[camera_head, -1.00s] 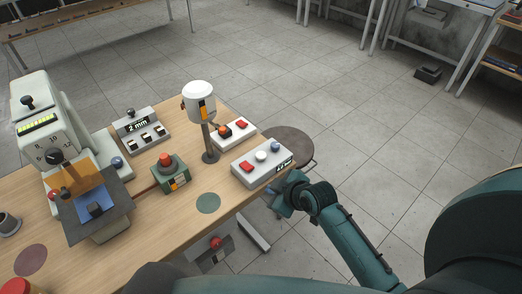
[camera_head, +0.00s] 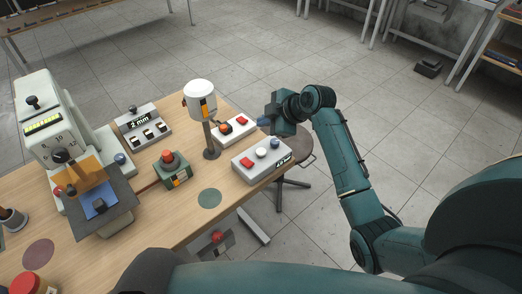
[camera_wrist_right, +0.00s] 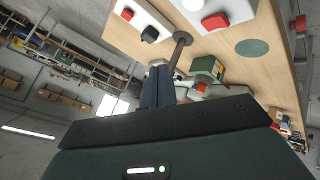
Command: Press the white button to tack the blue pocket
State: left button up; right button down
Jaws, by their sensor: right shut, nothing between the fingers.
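The white button (camera_head: 261,153) is between a red and a blue button on a pale control box (camera_head: 250,168) at the table's right edge. The box's white (camera_wrist_right: 193,4) and red buttons show at the top of the right wrist view. My right gripper (camera_head: 264,122) is shut and empty, raised behind the control box and apart from the button. Its closed blue fingers show in the right wrist view (camera_wrist_right: 158,85). The blue pocket (camera_head: 99,206) lies on the dark plate of the press machine (camera_head: 45,125) at the left. My left gripper is not in view.
A post with a white cylindrical head (camera_head: 200,95) stands just left of my right gripper. A second box with a red button (camera_head: 243,121) is behind the control box. A green box with a red knob (camera_head: 172,170) stands mid-table. A stool (camera_head: 297,148) is beside the table.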

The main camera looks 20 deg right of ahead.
jog(key=b, duration=0.1)
send_over(264, 153)
notch_tip(264, 153, down, 8)
jog(key=shift+d+r, duration=0.1)
jog(key=shift+r, duration=0.1)
jog(key=shift+f+b, duration=0.3)
jog(key=shift+b, duration=0.1)
jog(key=shift+w+f, duration=0.1)
jog(key=shift+f, duration=0.2)
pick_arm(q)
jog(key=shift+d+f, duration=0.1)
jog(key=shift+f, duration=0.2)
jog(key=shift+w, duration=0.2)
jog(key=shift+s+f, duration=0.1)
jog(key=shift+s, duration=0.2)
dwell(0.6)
pick_arm(e)
jog(key=shift+f, duration=0.1)
